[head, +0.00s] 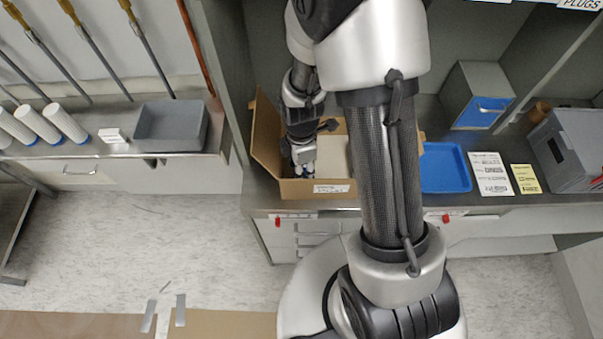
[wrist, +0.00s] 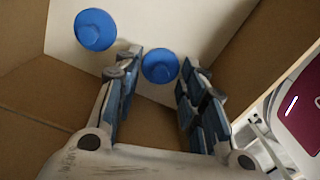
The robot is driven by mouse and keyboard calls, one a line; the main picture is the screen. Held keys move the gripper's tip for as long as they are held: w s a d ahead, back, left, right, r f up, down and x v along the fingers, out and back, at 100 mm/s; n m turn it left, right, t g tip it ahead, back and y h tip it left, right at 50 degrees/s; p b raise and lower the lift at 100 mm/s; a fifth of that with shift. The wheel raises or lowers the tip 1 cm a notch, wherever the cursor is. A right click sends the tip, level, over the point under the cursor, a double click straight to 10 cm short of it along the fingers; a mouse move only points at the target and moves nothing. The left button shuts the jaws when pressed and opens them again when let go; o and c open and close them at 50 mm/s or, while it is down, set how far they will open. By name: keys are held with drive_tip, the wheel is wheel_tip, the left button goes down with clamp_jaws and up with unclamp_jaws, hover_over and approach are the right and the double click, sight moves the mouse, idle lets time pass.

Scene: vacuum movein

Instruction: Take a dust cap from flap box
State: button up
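The flap box (head: 268,142) is an open brown cardboard box on the counter, with its flaps folded outward. My gripper (head: 303,160) reaches down into its left part. In the wrist view two blue round dust caps lie on a pale surface inside the box. One dust cap (wrist: 160,66) sits between the fingertips of my gripper (wrist: 155,75) or just beyond them. The other dust cap (wrist: 96,30) lies to the upper left, outside the fingers. The fingers stand apart, with a gap visible between them, and I see no contact with the cap.
Cardboard walls (wrist: 215,60) rise close to my fingers. Right of the box are a blue tray (head: 445,168), printed cards (head: 491,174) and a grey bin (head: 572,150). A grey tray (head: 170,126) and white cylinders (head: 65,123) stand on the left counter. Shelf dividers flank the box area.

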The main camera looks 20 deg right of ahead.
drive_tip(key=shift+r, duration=0.1)
drive_tip(key=shift+c, duration=0.2)
drive_tip(key=c, duration=0.8)
drive_tip(key=shift+c, duration=0.2)
